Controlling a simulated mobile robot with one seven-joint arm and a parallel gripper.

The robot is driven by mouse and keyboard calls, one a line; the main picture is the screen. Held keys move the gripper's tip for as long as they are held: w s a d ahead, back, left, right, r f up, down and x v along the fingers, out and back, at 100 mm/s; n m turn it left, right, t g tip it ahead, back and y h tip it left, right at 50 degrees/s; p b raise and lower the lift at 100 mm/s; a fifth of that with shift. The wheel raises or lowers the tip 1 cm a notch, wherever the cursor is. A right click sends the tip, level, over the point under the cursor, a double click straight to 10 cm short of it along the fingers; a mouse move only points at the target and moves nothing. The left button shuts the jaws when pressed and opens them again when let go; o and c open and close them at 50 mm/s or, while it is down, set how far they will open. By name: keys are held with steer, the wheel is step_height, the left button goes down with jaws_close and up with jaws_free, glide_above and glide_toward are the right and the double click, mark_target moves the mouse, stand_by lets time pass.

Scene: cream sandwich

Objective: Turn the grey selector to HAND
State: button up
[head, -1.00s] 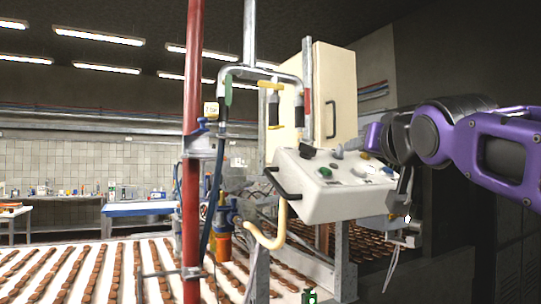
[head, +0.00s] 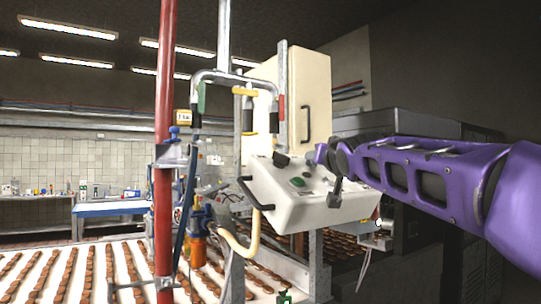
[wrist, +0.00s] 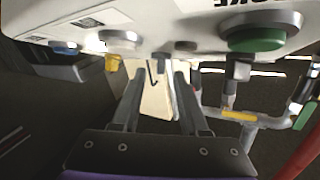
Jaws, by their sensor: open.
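The white control box (head: 275,210) has a sloped top with several knobs and buttons. A green button (head: 297,182) sits on it and shows large in the wrist view (wrist: 255,42). My gripper (head: 310,156) is over the back of the box, coming from the right.
A yellow button (wrist: 112,62) and a blue one (wrist: 65,47) are farther along the box. A red post (head: 166,120) and a grey handlebar frame (head: 235,77) stand to the left. A cream cabinet (head: 305,90) is behind. A conveyor of brown biscuits (head: 60,270) runs below.

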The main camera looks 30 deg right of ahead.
steer(key=shift+p+x, duration=0.5)
steer(key=shift+x, duration=1.25)
jaws_close()
